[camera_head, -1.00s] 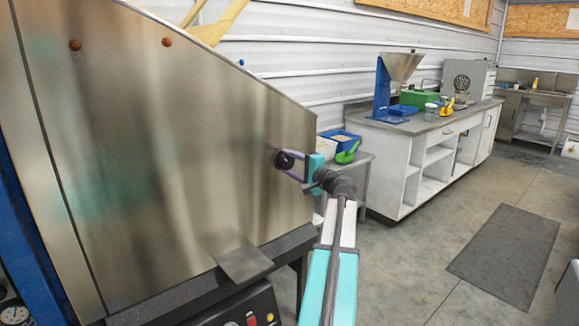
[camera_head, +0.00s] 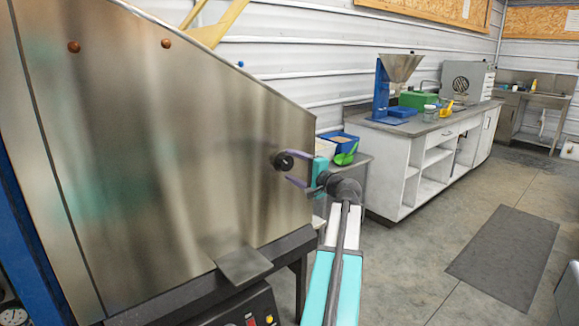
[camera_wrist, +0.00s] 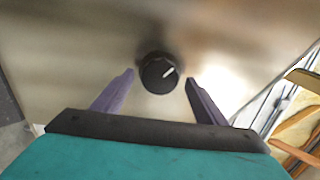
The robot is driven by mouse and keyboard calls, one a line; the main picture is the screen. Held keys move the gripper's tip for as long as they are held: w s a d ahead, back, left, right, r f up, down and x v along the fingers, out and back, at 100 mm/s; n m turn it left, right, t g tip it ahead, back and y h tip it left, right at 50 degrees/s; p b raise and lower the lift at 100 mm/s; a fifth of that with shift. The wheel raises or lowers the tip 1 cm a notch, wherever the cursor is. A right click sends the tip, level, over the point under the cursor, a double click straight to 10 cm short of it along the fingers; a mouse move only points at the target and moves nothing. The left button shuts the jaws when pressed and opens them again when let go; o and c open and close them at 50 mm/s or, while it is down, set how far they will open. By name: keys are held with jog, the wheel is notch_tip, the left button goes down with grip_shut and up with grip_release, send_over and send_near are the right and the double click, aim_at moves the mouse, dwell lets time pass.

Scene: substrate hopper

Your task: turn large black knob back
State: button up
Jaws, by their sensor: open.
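The large black knob (camera_head: 284,161) sits on the slanted side of the steel hopper (camera_head: 150,150), near its right edge. In the wrist view my gripper (camera_wrist: 158,74) is open, with one finger on each side of the knob and a visible gap on both sides. The fingers do not appear to touch the knob.
A dark metal ledge (camera_head: 244,265) juts out below the panel. A control box with red and yellow buttons (camera_head: 262,318) is under it. A small table with a blue bin (camera_head: 338,141) and green scoop stands behind my gripper. A white workbench (camera_head: 425,170) is farther right.

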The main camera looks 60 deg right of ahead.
jog(key=v, duration=1.2)
dwell(0.4)
